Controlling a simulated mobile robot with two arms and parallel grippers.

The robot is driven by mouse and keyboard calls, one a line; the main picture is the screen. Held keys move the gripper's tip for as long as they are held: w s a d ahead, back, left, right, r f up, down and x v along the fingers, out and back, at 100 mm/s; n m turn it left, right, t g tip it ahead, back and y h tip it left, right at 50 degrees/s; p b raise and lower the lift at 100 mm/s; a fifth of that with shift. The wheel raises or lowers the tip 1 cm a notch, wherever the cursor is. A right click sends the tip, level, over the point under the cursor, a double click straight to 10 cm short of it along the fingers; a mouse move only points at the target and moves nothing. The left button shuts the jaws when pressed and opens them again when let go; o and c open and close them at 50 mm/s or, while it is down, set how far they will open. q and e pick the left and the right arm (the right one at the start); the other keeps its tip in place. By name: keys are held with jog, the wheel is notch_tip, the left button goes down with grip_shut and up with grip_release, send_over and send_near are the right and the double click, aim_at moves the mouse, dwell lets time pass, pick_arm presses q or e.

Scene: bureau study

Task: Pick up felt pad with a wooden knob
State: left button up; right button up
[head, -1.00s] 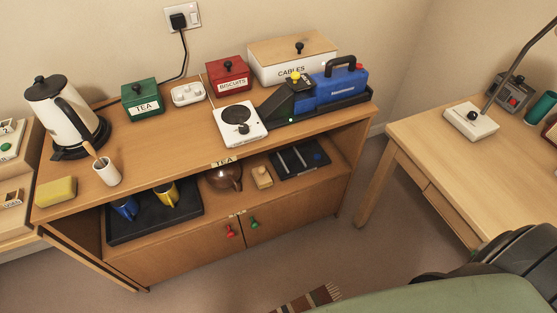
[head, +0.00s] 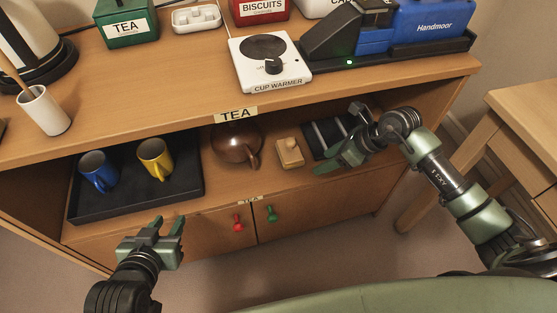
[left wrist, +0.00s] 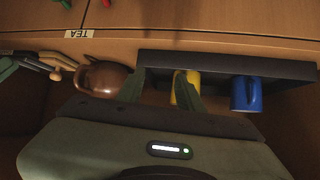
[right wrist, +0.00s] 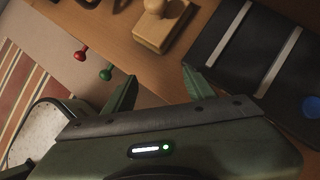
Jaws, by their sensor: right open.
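The felt pad with a wooden knob (head: 289,153) is a small pale wooden block with a round knob on top. It stands upright on the lower shelf of the cabinet, between the brown teapot (head: 236,146) and a dark tray. It also shows at the top of the right wrist view (right wrist: 160,28). My right gripper (head: 334,166) is open and empty, just right of the pad and apart from it. In the right wrist view the pad lies beyond my open fingertips (right wrist: 155,84). My left gripper (head: 168,224) is open and empty, in front of the cabinet's left side.
A dark tray (head: 118,206) with a blue mug (head: 97,170) and a yellow mug (head: 155,158) is on the shelf's left. The dark striped tray (right wrist: 243,60) lies right of the pad. The cabinet top overhangs the shelf. Red (head: 238,223) and green (head: 271,213) knobs stick out below.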

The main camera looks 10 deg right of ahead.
aim_at(292, 141)
jog(key=shift+w+d+n+h, duration=0.35)
jog(key=shift+w+n+h, duration=0.05)
jog(key=shift+w+h, duration=0.2)
jog(key=w+a, duration=0.2)
jog(key=w+a+b, duration=0.1)
jog(key=w+a, duration=0.1)
jog(key=shift+w+a+r, duration=0.1)
jog(key=shift+w+a, duration=0.05)
jog(key=shift+a, duration=0.2)
jog(key=w+a+b, duration=0.1)
jog(key=w+a, duration=0.1)
jog(key=a, duration=0.1)
jog(key=shift+w, duration=0.4)
jog(key=shift+w+a+f+b, duration=0.3)
jog(key=shift+a+f, duration=0.05)
jog(key=shift+f, duration=0.15)
pick_arm(q)
jog(key=w+d+r+t+h, duration=0.1)
jog(key=w+r+t, duration=0.1)
jog(key=r, duration=0.4)
jog(key=w+d+r+t+h, duration=0.1)
jog(key=w+r+t, duration=0.1)
jog(key=r+t, duration=0.3)
jog(key=shift+w+d+r, duration=0.25)
jog(key=shift+w+r, duration=0.1)
jog(key=shift+r, duration=0.45)
pick_arm(e)
grip_shut()
